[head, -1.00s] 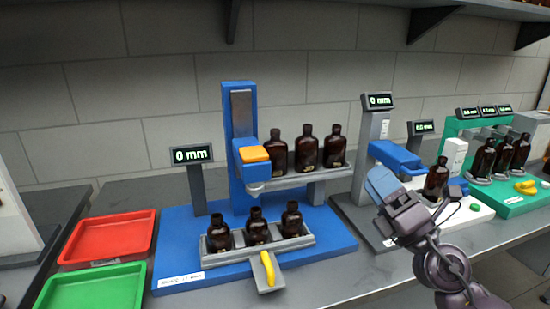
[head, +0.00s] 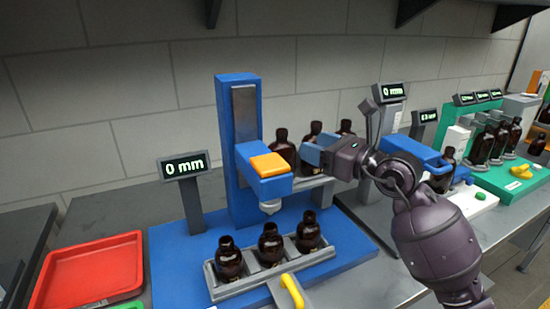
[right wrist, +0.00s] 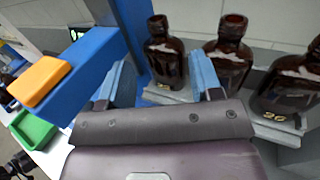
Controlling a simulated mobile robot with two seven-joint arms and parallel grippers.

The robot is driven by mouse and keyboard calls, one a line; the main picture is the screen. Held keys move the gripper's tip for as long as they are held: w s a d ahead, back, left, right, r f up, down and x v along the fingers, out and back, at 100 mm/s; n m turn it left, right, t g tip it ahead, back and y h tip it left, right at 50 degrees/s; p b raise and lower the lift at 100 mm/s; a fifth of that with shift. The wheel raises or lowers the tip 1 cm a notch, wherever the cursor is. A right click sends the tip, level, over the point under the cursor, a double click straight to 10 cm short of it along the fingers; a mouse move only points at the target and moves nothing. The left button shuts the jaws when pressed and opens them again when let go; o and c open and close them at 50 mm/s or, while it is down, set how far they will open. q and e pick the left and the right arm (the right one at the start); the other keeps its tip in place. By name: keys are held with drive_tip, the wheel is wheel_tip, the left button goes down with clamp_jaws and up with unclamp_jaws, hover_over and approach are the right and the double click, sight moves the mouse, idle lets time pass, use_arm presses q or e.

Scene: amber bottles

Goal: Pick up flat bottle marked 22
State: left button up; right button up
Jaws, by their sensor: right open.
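Three dark amber flat bottles stand upright on a raised grey shelf: a left one (head: 283,148), a middle one (head: 312,130) and a right one (head: 346,127). In the right wrist view the right bottle (right wrist: 292,80) bears a mark that looks like 26. The left bottle (right wrist: 165,52) has a mark too small to read, and I cannot read one on the middle bottle (right wrist: 230,52). My right gripper (head: 320,155) is open in front of the shelf, hiding part of the bottles. In the right wrist view the left bottle appears between its blue fingers. My left gripper is not in view.
A blue post with an orange-topped head (head: 268,165) stands close left of the shelf. A red tray (head: 85,275) lies left. A second station with a blue arm (head: 415,152) stands right.

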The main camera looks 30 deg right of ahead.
sight(287, 133)
drive_tip(key=shift+r+x, duration=0.2)
drive_tip(key=shift+x, duration=2.15)
drive_tip(key=shift+r+x, duration=0.2)
drive_tip(key=shift+x, duration=2.15)
drive_tip(key=shift+s, duration=0.1)
drive_tip(key=shift+c, duration=0.4)
clamp_jaws()
